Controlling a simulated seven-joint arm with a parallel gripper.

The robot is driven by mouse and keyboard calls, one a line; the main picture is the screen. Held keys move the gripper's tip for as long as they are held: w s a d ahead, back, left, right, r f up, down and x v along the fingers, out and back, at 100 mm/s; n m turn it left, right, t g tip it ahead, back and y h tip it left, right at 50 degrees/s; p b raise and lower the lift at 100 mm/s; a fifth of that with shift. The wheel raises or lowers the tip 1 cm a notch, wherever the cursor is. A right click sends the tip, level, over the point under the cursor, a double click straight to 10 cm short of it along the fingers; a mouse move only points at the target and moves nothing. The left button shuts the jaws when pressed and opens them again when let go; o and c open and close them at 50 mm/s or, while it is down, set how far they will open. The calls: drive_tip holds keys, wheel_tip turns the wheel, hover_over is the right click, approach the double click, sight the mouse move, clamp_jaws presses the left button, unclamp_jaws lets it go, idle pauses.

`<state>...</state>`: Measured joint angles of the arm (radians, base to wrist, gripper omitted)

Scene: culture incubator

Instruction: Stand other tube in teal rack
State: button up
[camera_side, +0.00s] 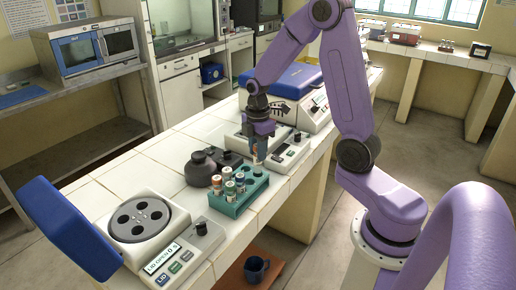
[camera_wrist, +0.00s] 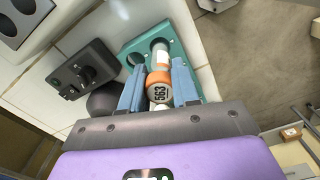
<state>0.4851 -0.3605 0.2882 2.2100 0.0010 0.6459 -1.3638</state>
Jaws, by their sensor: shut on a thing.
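My gripper (camera_side: 259,140) points down over the far end of the teal rack (camera_side: 236,208). In the wrist view its two blue fingers (camera_wrist: 158,88) are shut on a tube with an orange cap (camera_wrist: 159,88) marked 563. The tube's pale body (camera_wrist: 160,56) points away from the wrist toward the teal rack (camera_wrist: 127,45). In the side view the held tube (camera_side: 261,152) looks roughly upright; I cannot tell whether its lower end is inside a hole. Several capped tubes (camera_side: 229,187) stand in the near part of the rack. An empty hole (camera_wrist: 136,59) shows beside the held tube.
A dark device (camera_side: 200,168) stands left of the rack, and a white instrument (camera_side: 290,152) stands behind it. A centrifuge (camera_side: 140,218) with its blue lid (camera_side: 62,225) open is at front left. The bench's right edge is close to the rack.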

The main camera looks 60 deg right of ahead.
drive_tip(key=shift+f, duration=0.7)
drive_tip(key=shift+f, duration=1.65)
drive_tip(key=o, duration=1.4)
drive_tip(key=shift+r, duration=3.75)
